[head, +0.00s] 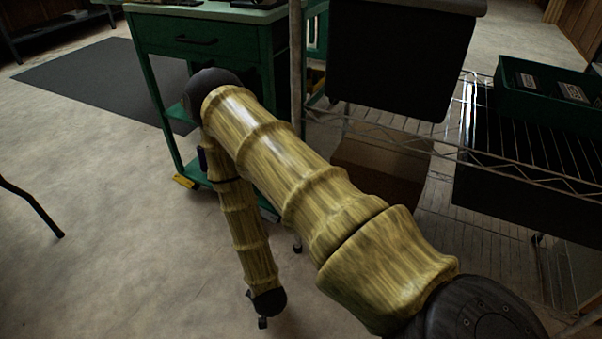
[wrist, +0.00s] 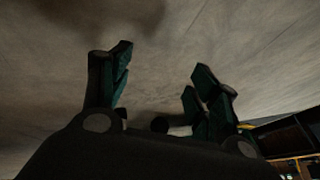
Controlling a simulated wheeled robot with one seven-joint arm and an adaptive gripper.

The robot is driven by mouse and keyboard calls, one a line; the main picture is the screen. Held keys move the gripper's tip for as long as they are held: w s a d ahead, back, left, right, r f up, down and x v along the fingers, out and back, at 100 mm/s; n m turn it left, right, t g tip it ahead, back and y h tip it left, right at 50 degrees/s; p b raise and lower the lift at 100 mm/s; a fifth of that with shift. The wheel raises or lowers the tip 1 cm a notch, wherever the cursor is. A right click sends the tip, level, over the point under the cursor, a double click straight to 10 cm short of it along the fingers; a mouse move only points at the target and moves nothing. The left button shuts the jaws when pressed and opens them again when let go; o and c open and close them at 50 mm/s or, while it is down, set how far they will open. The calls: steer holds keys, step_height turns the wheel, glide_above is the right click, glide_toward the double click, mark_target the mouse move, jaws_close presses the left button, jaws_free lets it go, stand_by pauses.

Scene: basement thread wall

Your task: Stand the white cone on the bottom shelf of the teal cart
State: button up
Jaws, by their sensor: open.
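The teal cart (head: 205,17) stands at the upper middle of the head view, with a drawer and dark handle on its front. Its bottom shelf (head: 193,171) shows low down on the left; my arm hides much of the rest. I see no white cone in either view. My gripper (wrist: 160,78) shows in the wrist view with its two dark green fingers spread apart and nothing between them. Pale floor fills the view beyond the fingers. In the head view my arm hangs down in front of the cart, and the gripper itself cannot be made out clearly.
A dark mat (head: 95,75) lies at the left. The floor (head: 110,230) at front left is mostly clear.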

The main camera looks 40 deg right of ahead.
steer(key=s+n+g, duration=0.1)
steer(key=s+n, duration=0.1)
steer(key=s, duration=0.2)
steer(key=s+a+n+g+y, duration=0.1)
steer(key=s+n, duration=0.1)
steer(key=s, duration=0.1)
steer(key=s+r+n+g, duration=0.1)
steer(key=s+n, duration=0.2)
steer(key=s, duration=0.1)
steer(key=shift+s+a, duration=0.3)
steer(key=shift+a, duration=0.05)
steer(key=s+r+n+g+y, duration=0.1)
steer(key=s+r+n+g, duration=0.1)
steer(key=s+n, duration=0.3)
steer(key=s, duration=0.3)
steer(key=shift+s+a+r, duration=0.15)
steer(key=shift+a+r, duration=0.05)
steer(key=shift+a, duration=0.05)
